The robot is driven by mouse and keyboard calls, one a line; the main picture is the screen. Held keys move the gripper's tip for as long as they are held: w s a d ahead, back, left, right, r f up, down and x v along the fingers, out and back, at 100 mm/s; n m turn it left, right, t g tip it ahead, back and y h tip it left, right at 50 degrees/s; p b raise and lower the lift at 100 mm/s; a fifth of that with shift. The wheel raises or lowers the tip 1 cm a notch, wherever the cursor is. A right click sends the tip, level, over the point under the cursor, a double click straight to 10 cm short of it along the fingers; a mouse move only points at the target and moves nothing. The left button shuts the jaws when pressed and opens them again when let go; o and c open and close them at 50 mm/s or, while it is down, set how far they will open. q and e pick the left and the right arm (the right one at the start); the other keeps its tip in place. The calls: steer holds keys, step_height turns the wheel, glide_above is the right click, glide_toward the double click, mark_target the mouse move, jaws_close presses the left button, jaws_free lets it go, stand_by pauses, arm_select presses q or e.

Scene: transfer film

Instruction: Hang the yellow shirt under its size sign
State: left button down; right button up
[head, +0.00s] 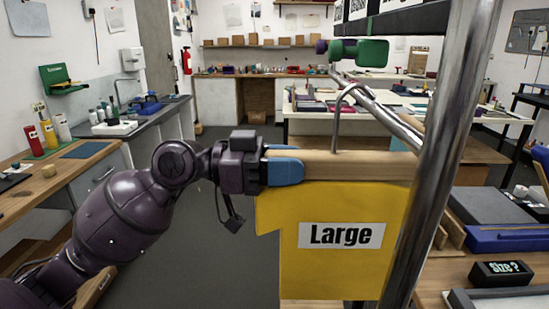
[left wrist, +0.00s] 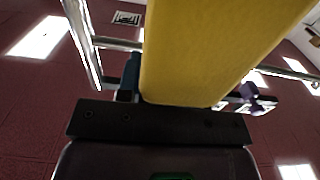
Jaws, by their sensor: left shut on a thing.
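The yellow shirt (head: 325,262) hangs from a wooden hanger (head: 365,166) and bears a white label reading "Large". My left gripper (head: 284,167), with blue fingertips, is shut on the left end of the hanger. The hanger's metal hook (head: 335,122) rises to the metal rail (head: 395,122) and its curve overlaps the rail; I cannot tell whether it rests on it. In the left wrist view the yellow shirt (left wrist: 205,45) fills the middle above the gripper. No readable size sign for the rail shows. My right gripper is not in view.
A thick metal post (head: 440,140) stands in front of the shirt's right edge. A green and purple fitting (head: 368,53) sits near the rail's far end. A black "Size ?" block (head: 501,272) is on the right bench. A workbench (head: 60,185) stands left; the floor between is clear.

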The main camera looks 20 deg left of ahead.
mark_target(320, 182)
arm_select(q)
steer(key=shift+p+x, duration=1.4)
steer(key=shift+x, duration=1.05)
steer(key=shift+d+f+b, duration=0.1)
steer(key=shift+f+b, duration=1.15)
steer(key=shift+f, duration=0.2)
steer(key=c, duration=0.7)
jaws_free()
